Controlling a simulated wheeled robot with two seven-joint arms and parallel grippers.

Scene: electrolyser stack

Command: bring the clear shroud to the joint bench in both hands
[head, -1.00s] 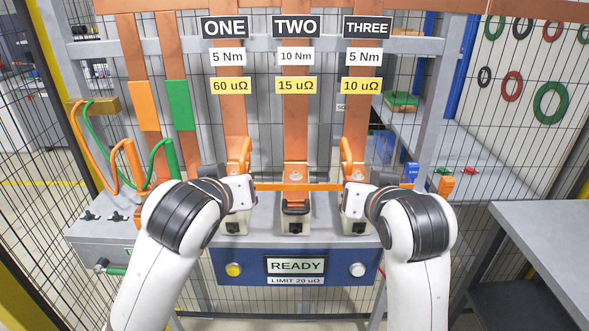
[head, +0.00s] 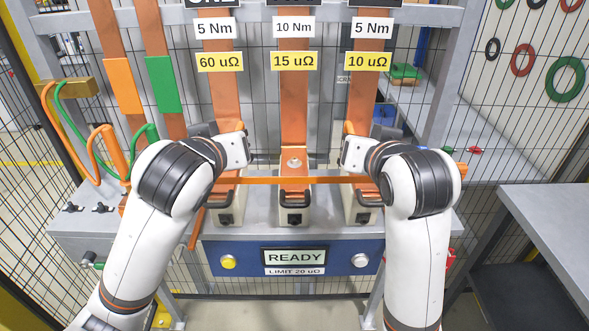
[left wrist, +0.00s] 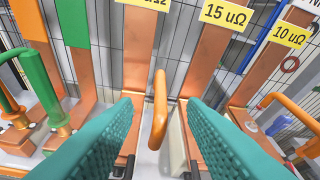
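The clear shroud shows mainly as an orange strip (head: 265,181) across the three copper bars, plus upright orange handles; its clear walls are hard to make out. One handle (left wrist: 158,108) stands between the teal fingers of my left gripper (left wrist: 160,120), with a gap on both sides. Another handle (left wrist: 300,110) is at the right of the left wrist view. The right fingers are hidden. The grey joint bench (head: 240,239) has a blue front panel.
The blue panel's display (head: 295,257) reads READY. Orange and green cables (head: 95,140) loop at the left. A grey table (head: 560,220) stands at the right. Mesh fencing surrounds the bench, and coloured rings (head: 565,80) hang at the right.

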